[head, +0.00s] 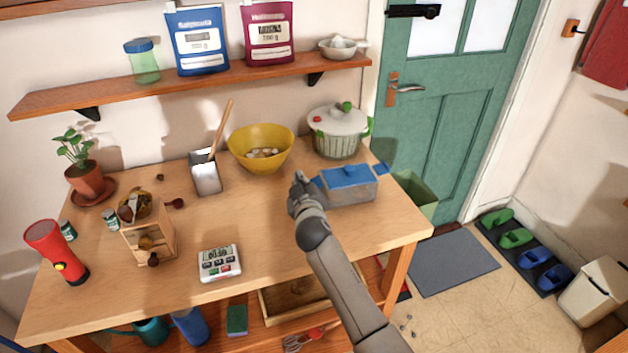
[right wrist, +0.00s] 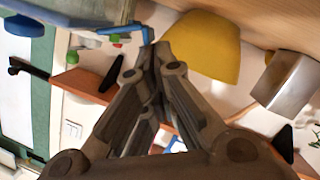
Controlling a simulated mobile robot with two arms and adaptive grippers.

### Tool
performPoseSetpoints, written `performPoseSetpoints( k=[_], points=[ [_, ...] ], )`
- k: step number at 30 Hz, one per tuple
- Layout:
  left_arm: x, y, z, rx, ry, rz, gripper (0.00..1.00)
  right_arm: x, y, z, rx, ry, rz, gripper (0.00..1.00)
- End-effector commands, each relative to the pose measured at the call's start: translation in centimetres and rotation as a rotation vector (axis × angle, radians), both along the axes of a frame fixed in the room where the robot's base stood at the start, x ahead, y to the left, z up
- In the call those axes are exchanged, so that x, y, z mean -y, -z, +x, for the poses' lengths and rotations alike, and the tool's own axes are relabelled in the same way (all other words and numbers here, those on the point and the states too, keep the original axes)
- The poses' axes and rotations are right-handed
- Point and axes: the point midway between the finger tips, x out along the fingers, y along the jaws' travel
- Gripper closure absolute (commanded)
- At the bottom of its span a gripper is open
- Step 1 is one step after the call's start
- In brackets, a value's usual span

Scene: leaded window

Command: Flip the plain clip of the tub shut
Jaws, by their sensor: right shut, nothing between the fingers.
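The tub (head: 352,193) is a grey box with a blue lid (head: 348,175) on the right part of the table. A blue clip (head: 381,168) sticks out from its right end, standing away from the wall; it also shows in the right wrist view (right wrist: 25,27). Another blue part (right wrist: 125,29) is at the tub's left end, close to my fingertips. I cannot tell which clip is plain. My right gripper (head: 298,181) is shut and empty just left of the tub. In the right wrist view its fingertips (right wrist: 155,50) meet beside the tub's end; contact is unclear. My left gripper is out of view.
A yellow bowl (head: 261,150) and a lidded pot (head: 337,140) stand behind my right gripper. A metal container (head: 205,175), a timer (head: 220,262) and a wooden grinder (head: 148,240) are to the left. The table between timer and tub is mostly clear.

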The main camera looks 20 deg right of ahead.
Motion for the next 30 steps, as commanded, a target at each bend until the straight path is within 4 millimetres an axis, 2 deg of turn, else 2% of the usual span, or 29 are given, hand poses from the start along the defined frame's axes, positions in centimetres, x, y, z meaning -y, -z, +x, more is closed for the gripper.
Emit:
performPoseSetpoints(
  k=[1, 15, 22, 30],
  points=[
    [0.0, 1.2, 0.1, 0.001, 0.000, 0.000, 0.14, -0.2, 0.9, 0.0, 0.000, 0.000, -0.043, 1.00],
    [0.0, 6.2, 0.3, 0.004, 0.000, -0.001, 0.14, -0.5, 3.4, 0.0, -0.013, -0.001, -0.478, 1.00],
    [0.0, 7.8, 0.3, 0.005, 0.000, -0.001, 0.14, -0.3, 4.1, 0.0, -0.018, 0.000, -0.639, 1.00],
    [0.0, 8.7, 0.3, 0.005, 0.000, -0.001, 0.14, -0.1, 4.6, 0.0, -0.022, 0.000, -0.746, 1.00]
  ],
)
